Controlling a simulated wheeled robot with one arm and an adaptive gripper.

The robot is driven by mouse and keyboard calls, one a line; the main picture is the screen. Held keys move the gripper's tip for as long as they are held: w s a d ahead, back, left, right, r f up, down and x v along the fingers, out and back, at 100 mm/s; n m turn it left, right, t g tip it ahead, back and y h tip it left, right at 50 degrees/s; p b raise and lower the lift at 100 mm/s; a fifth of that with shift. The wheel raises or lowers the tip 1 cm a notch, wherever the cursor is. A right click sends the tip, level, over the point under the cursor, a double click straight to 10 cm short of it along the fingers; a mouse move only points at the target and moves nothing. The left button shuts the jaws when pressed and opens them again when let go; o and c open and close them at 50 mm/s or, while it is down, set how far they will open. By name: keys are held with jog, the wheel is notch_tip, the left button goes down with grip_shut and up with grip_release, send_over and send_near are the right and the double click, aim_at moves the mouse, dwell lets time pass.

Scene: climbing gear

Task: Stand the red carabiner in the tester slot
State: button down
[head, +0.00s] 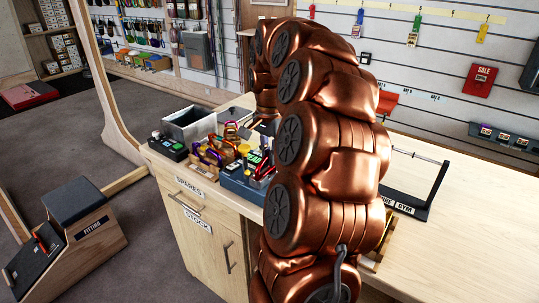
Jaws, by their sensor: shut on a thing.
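My copper arm fills the middle of the head view and bends down over the counter. Only a small part of my gripper (265,143) shows past the arm, low over a blue-grey box with a green display (238,184), which looks like the tester. The gripper is shut on a small red thing (265,172), which I take for the red carabiner; its outline is hard to make out. It is at the top of the box. The slot is hidden, so I cannot tell whether the carabiner is in it or above it.
Coloured carabiners crowd a wooden tray (207,170) left of the box. A black device (170,148) and a grey bin (190,124) stand beyond. A black bar stand (420,195) is to the right of my arm. The counter's right part (480,240) is clear.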

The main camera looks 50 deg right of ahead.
jog(key=shift+f+b, duration=0.55)
jog(key=shift+f, duration=0.05)
dwell(0.3)
jog(key=c, duration=1.2)
grip_release()
notch_tip(320, 180, up, 11)
jog(key=shift+d+f, duration=0.1)
jog(key=shift+r, duration=0.65)
